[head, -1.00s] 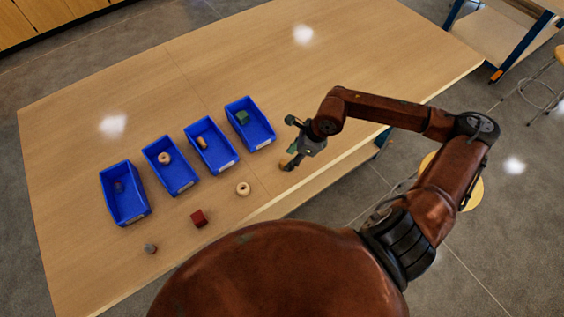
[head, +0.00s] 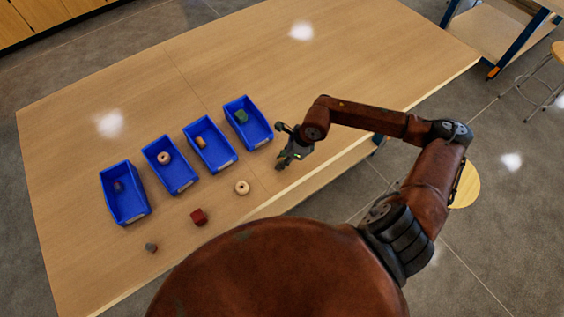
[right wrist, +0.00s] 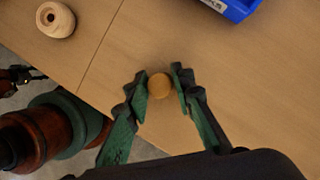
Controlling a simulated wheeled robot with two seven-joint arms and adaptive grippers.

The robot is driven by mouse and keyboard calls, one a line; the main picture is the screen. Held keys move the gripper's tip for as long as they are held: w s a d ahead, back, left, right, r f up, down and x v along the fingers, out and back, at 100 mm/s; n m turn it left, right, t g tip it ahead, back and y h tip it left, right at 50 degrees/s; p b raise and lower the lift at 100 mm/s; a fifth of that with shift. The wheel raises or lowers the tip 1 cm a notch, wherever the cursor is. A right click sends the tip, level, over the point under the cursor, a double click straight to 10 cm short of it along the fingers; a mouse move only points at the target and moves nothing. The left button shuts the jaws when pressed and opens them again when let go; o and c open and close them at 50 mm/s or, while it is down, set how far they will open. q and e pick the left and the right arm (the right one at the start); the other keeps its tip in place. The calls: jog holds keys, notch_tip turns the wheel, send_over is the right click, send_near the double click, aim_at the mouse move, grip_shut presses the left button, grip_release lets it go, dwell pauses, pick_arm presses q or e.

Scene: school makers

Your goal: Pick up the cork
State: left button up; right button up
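The cork (right wrist: 159,86), a small round tan piece, shows in the right wrist view on the table near its edge. My right gripper (right wrist: 160,76) is open, with one green-and-black finger on each side of the cork. The left finger looks very close to it, and a small gap shows on the right; I cannot tell whether either touches. In the head view my right gripper (head: 279,147) is low over the table's near edge, right of the wooden ring, and hides the cork. My left gripper is not in view.
Several blue bins (head: 118,216) stand in a row on the wooden table (head: 330,60), each with a small item inside. A wooden ring (head: 241,188), a red cube (head: 198,217) and a grey piece (head: 151,248) lie in front. The far table is clear.

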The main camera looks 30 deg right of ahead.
jog(key=shift+c, duration=1)
jog(key=shift+r, duration=0.55)
notch_tip(320, 180, up, 2)
jog(key=shift+s+r, duration=0.15)
jog(key=shift+r, duration=0.05)
jog(key=s+r+p, duration=0.1)
jog(key=s+r, duration=0.3)
jog(key=s, duration=0.3)
jog(key=s+d+r+p, duration=0.1)
jog(key=s+r, duration=0.4)
jog(key=s, duration=0.1)
jog(key=shift+s+r, duration=0.25)
jog(key=shift+s, duration=0.1)
